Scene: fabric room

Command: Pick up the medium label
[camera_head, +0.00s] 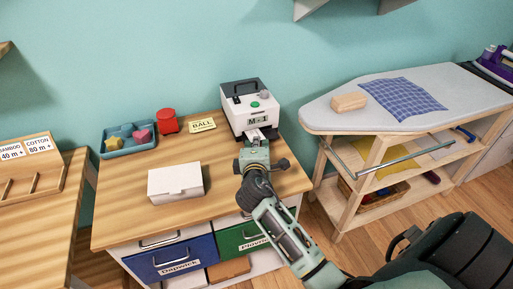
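A white label machine (236,110) with a dark handle, a green button and the marking "M-1" stands at the back right of the wooden desk. A small pale piece, perhaps the label (254,134), shows at its front slot, partly hidden; I cannot tell its size. My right gripper (258,150) is right in front of this slot, reaching in from the lower right. Its fingertips are small and partly hidden by its own body, so I cannot see whether they are open or touch the piece. My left gripper is not in view.
The desk (130,208) also holds a white box (175,183), a blue tray (117,144) of coloured shapes, a red container (167,121) and a "BALL" card (202,125). An ironing board (430,92) stands at the right.

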